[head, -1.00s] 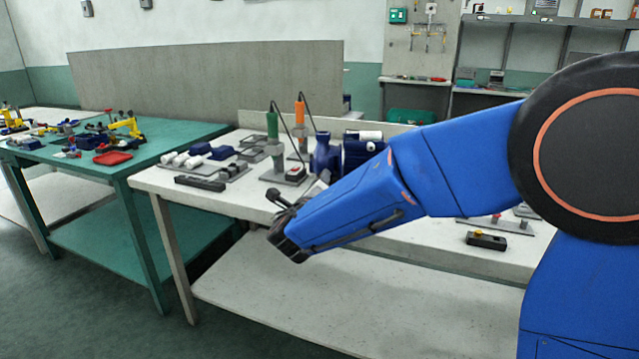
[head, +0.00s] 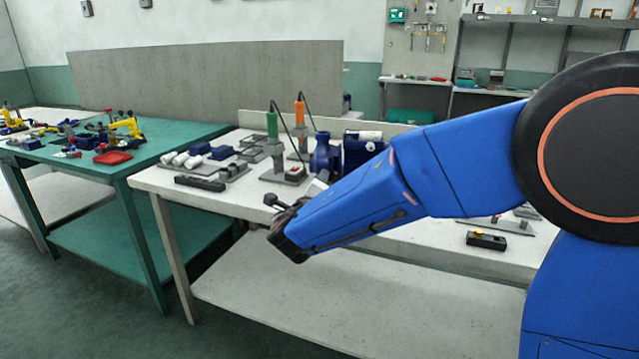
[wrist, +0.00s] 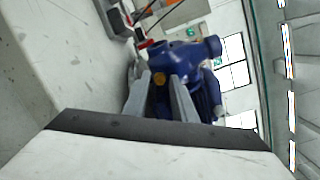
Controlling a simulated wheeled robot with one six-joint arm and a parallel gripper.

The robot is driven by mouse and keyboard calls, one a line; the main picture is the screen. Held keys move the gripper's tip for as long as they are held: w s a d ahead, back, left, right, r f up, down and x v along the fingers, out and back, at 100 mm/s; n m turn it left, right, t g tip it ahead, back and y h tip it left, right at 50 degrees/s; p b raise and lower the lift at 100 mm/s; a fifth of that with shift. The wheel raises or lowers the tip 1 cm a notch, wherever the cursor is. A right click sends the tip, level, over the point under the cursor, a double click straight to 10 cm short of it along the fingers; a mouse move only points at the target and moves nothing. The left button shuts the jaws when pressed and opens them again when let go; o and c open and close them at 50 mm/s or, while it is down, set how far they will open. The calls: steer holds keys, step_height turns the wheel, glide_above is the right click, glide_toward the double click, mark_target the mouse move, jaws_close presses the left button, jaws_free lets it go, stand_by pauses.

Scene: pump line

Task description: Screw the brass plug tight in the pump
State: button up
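The blue pump (head: 325,155) stands on the white table, partly behind my arm in the head view. In the wrist view the pump (wrist: 190,58) lies beyond my fingers. A brass plug (wrist: 160,78) shows on the pump's near face, between the two grey fingertips as seen there. My gripper (wrist: 160,88) is open, with a clear gap between its fingers. It points at the pump, and I see no contact. How far the plug sits in the pump is too small to tell. In the head view the fingertips are not clear.
A black block with a brass-coloured top (head: 478,232) lies on the table at right. Green (head: 272,125) and orange (head: 300,112) handled tools stand left of the pump with cables. The table's front strip is mostly clear.

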jaws_close()
steer(key=shift+m, duration=0.8)
steer(key=shift+o, duration=1.5)
jaws_free()
steer(key=shift+n, duration=1.8)
